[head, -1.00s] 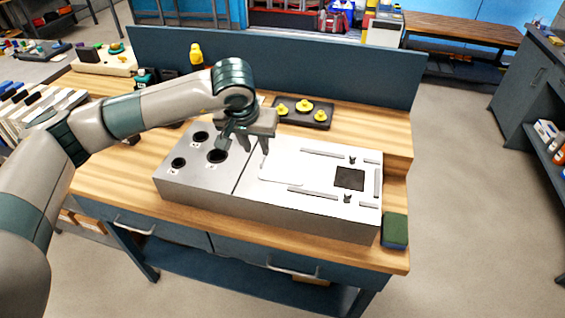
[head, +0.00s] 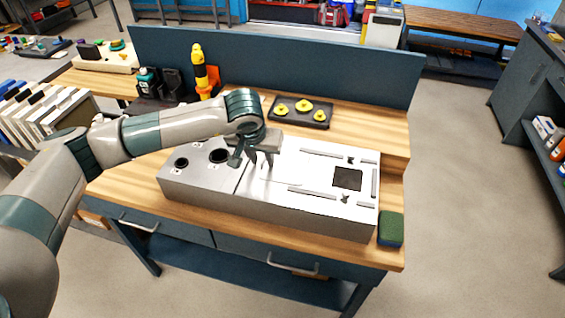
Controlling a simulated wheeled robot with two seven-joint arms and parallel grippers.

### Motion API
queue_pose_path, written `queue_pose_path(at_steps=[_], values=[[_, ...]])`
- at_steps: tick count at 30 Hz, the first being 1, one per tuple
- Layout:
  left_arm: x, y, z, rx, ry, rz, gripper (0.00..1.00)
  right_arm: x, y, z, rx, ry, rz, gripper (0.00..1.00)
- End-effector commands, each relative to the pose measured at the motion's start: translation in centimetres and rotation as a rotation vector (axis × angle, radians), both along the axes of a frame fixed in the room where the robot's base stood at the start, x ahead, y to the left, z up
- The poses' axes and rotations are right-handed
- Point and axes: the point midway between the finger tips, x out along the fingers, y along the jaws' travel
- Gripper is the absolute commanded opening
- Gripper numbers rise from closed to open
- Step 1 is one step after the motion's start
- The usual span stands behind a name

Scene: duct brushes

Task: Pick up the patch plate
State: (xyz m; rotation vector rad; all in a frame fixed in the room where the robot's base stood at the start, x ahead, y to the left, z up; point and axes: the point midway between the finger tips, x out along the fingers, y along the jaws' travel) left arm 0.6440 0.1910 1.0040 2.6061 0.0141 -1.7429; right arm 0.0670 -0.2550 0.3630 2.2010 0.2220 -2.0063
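The patch plate (head: 283,176) appears to be the thin pale plate lying flat on the left part of the white panel. It is almost the same colour as the panel, so only its front edge stands out. My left gripper (head: 261,164) is over the plate's left end, fingers pointing down with a gap between them. Whether the fingertips touch the plate is hard to tell. The metal duct box (head: 290,211) carries the panel, with a dark square opening (head: 347,179) at its right between raised rails. My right gripper is out of view.
Round holes (head: 181,162) are in the box's left part. A dark tray with yellow knobs (head: 301,111) stands behind the box. A green sponge-like block (head: 391,229) is at the right bench edge.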

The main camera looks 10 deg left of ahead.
Motion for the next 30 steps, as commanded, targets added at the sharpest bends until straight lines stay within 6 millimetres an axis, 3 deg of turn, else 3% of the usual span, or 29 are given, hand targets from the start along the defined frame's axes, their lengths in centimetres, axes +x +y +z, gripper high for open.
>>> queue_pose_path(at_steps=[9, 13, 30], values=[[0.01, 0.02, 0.04, 0.000, 0.000, 0.000, 0.27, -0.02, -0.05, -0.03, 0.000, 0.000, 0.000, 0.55], [0.01, 0.02, 0.04, 0.000, 0.000, 0.000, 0.00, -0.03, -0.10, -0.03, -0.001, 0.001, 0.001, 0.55], [0.14, 0.01, 0.79, 0.000, -0.004, 0.000, 0.00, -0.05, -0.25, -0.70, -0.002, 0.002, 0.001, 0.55]])
